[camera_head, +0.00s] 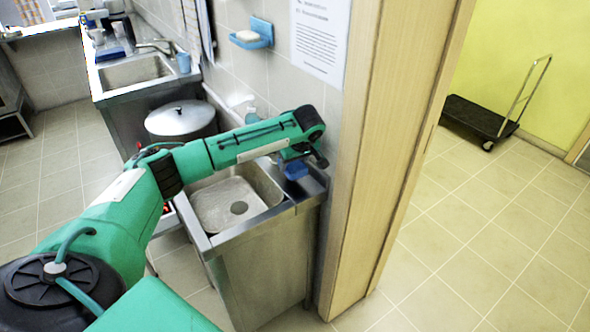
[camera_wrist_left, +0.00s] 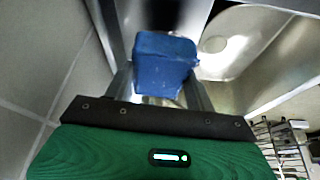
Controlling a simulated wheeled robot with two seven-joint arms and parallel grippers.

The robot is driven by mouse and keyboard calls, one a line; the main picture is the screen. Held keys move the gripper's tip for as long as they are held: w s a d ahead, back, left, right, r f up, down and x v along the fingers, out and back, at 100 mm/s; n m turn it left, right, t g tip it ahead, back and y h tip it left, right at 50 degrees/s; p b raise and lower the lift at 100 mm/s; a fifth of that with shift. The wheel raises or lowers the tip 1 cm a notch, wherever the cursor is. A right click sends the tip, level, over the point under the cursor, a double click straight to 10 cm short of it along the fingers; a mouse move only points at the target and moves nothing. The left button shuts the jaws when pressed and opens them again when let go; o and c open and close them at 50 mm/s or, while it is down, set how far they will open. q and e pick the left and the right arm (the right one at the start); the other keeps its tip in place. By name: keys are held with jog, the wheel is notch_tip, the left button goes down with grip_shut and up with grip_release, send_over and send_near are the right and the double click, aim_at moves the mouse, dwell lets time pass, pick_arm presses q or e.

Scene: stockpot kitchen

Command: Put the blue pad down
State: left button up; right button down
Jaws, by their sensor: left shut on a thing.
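The blue pad (camera_head: 295,170) is at the right end of the steel sink unit, by the tiled wall. In the left wrist view the blue pad (camera_wrist_left: 164,64) sits between the two fingers of my left gripper (camera_wrist_left: 162,84), which is shut on it. In the head view my left gripper (camera_head: 297,163) is partly hidden by its own wrist, over the rim beside the basin. I cannot tell whether the pad touches the steel. My right gripper is not in view.
The near sink basin (camera_head: 235,205) lies left of the pad. A wooden door frame (camera_head: 385,150) stands close on the right. A lidded stockpot (camera_head: 180,120) stands behind my arm. A blue soap dish (camera_head: 252,36) hangs on the wall.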

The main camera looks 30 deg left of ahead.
aim_at(297, 166)
pick_arm(q)
jog(key=shift+f, duration=0.25)
notch_tip(297, 166, down, 3)
jog(key=shift+w+r+p, duration=0.1)
jog(key=shift+r+p, duration=0.05)
jog(key=shift+p, duration=0.8)
jog(key=shift+d, duration=0.1)
jog(key=shift+f+p, duration=0.35)
jog(key=o, duration=0.9)
